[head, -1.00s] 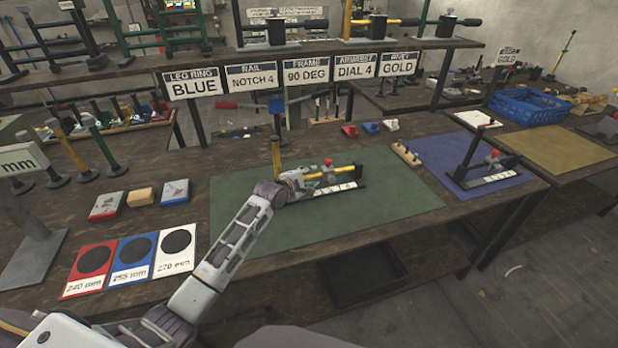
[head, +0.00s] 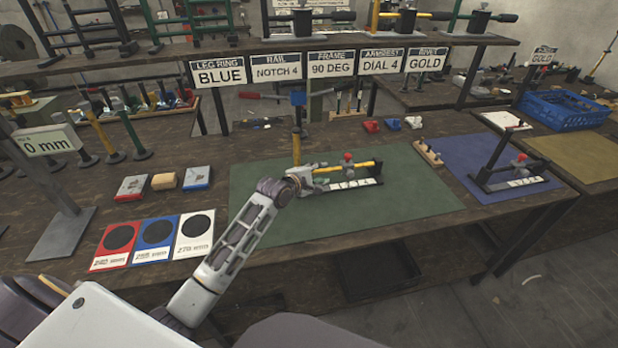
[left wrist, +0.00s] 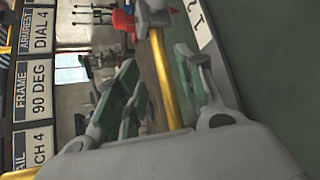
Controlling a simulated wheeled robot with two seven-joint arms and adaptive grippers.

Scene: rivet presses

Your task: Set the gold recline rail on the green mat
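The gold recline rail (head: 362,166) is a yellow bar on a dark base with a white numbered strip and a red knob. My left gripper (head: 312,178) is at the rail's left end, low over the mat. In the left wrist view, the yellow bar (left wrist: 160,66) runs between the two green-padded fingers (left wrist: 160,90). The fingers look apart, with gaps beside the bar. My right gripper is not in view.
A yellow post (head: 296,150) stands just behind my left gripper. A blue mat (head: 470,160) with a similar black fixture (head: 510,175) is to the right. Red, blue and white cards (head: 157,258) lie front left. A shelf with signs (head: 331,63) runs behind. The green mat's front is clear.

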